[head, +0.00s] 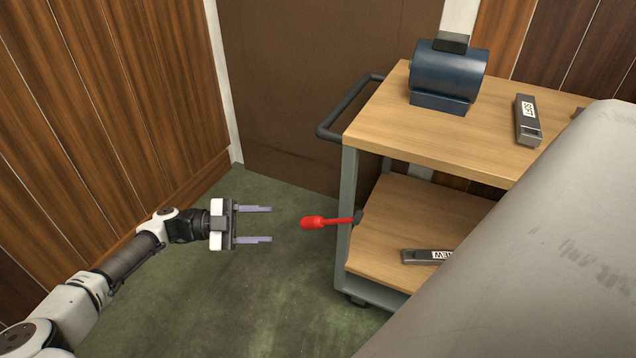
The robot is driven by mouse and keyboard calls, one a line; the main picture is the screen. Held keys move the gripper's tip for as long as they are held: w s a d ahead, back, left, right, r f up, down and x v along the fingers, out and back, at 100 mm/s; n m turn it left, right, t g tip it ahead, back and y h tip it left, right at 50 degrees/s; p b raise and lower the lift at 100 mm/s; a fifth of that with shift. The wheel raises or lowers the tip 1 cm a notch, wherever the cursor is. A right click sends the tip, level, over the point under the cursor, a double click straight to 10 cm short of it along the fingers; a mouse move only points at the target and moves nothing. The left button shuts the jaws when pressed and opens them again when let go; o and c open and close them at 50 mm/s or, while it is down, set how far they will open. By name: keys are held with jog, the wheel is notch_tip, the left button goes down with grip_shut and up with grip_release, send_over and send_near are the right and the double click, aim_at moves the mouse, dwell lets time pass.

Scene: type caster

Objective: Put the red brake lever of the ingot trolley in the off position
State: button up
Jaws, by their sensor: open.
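The red brake lever (325,222) sticks out to the left from a dark pivot on the grey front-left post of the trolley (470,150). It lies close to horizontal in the picture, with a thicker red knob at its left end. My gripper (271,224) is open and empty, with its two fingers pointing right toward the knob. In the picture the knob is a short gap to the right of the fingertips, at about the height between them. The fingers do not touch the lever. I cannot tell the depth between them from this view.
A blue motor-like unit (447,75) and a labelled dark bar (527,120) are on the top shelf. Another bar (426,257) lies on the lower shelf. A dark push handle (345,108) juts left. A large grey surface (540,250) blocks the lower right. Green floor (290,300) is clear.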

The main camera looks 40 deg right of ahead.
aim_at(318, 222)
jog(key=b+x, duration=0.3)
jog(key=x, duration=1)
jog(key=shift+r, duration=0.1)
grip_shut()
